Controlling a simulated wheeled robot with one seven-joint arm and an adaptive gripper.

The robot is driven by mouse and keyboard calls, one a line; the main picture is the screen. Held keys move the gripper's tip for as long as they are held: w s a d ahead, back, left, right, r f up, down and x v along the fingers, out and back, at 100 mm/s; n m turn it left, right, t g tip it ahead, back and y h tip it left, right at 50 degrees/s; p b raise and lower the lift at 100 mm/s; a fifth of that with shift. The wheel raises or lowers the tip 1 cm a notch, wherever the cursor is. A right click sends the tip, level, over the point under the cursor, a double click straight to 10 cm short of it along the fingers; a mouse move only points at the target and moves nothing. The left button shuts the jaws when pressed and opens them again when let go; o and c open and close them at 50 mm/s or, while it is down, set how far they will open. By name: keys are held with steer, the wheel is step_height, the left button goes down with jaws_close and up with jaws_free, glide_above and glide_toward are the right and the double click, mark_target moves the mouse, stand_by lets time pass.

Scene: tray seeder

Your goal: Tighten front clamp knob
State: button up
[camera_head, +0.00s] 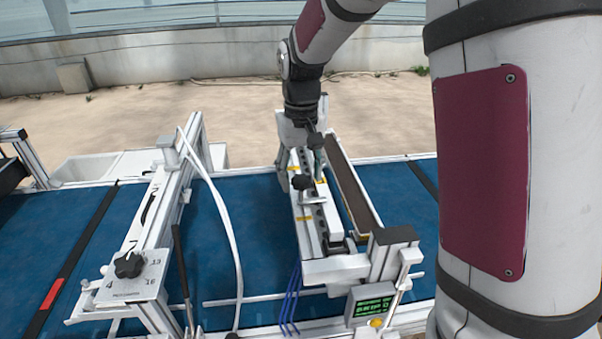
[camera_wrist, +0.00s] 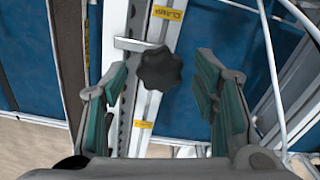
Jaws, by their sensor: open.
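A black star-shaped clamp knob (camera_head: 303,182) sits on the pale metal rail of the seeder in the head view. In the wrist view the same knob (camera_wrist: 159,68) appears between the two finger pads, with a gap on each side. A yellow label (camera_wrist: 168,13) reading CLAMP is just beyond it. My gripper (camera_wrist: 161,74) is open and empty, its teal pads either side of the knob. In the head view my gripper (camera_head: 318,160) is over the rail beside the knob, its fingers partly hidden. I cannot tell its exact height above the knob.
Another black knob (camera_head: 129,264) sits on a numbered plate at the left. A white hose (camera_head: 226,220) curves over the blue belt (camera_head: 257,222). A green display (camera_head: 374,305) is at the front right. A long brown-filled trough (camera_head: 352,184) runs beside the rail.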

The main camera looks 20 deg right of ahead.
step_height(320, 180, up, 12)
stand_by(0.5)
steer(key=shift+f, duration=0.1)
steer(key=s+t, duration=0.5)
steer(key=s, duration=1.9)
steer(key=shift+t, duration=0.3)
